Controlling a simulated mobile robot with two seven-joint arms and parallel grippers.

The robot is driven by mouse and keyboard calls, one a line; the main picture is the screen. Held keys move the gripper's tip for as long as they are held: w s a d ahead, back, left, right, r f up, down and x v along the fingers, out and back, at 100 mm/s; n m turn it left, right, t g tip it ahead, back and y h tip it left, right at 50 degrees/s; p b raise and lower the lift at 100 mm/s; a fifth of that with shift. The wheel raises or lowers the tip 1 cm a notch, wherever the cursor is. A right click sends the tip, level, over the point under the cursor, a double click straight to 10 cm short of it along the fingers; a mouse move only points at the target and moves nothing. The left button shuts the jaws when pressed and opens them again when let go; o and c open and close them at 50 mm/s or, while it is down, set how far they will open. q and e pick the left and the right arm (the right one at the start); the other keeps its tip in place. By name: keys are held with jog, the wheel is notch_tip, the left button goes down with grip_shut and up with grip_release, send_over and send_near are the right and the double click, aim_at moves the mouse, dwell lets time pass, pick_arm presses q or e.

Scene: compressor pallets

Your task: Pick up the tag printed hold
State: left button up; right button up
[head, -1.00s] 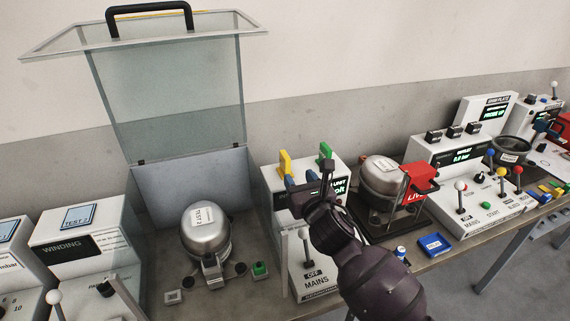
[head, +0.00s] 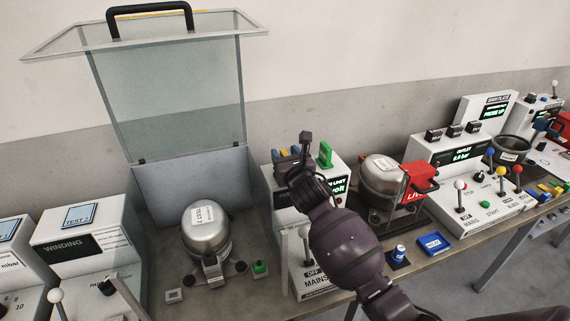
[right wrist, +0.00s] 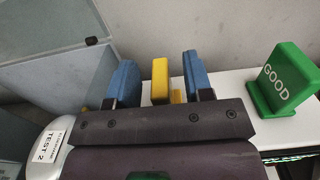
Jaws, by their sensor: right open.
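A yellow tag (right wrist: 160,80) stands on top of the white mains unit, edge-on in the right wrist view; its lettering is not readable. My right gripper (head: 289,156) is open, with its blue fingertips on either side of the yellow tag; I see gaps between fingers and tag in the right wrist view. In the head view the yellow tag is mostly hidden by the gripper. A green tag (right wrist: 284,82) printed GOOD stands to its right, and also shows in the head view (head: 325,155). My left gripper is not in view.
The white mains unit (head: 315,280) stands between a steel compressor marked TEST 2 (head: 207,230) under a raised clear lid (head: 190,90) and another compressor (head: 382,175) with a red LIVE piece (head: 418,181). A blue tag (head: 434,243) lies near the bench's front edge.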

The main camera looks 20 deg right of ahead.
aim_at(285, 153)
jog(key=shift+w, duration=0.2)
jog(key=shift+c, duration=0.5)
grip_shut()
jog(key=shift+r, duration=0.1)
notch_tip(285, 153, up, 20)
jog(key=p, duration=0.1)
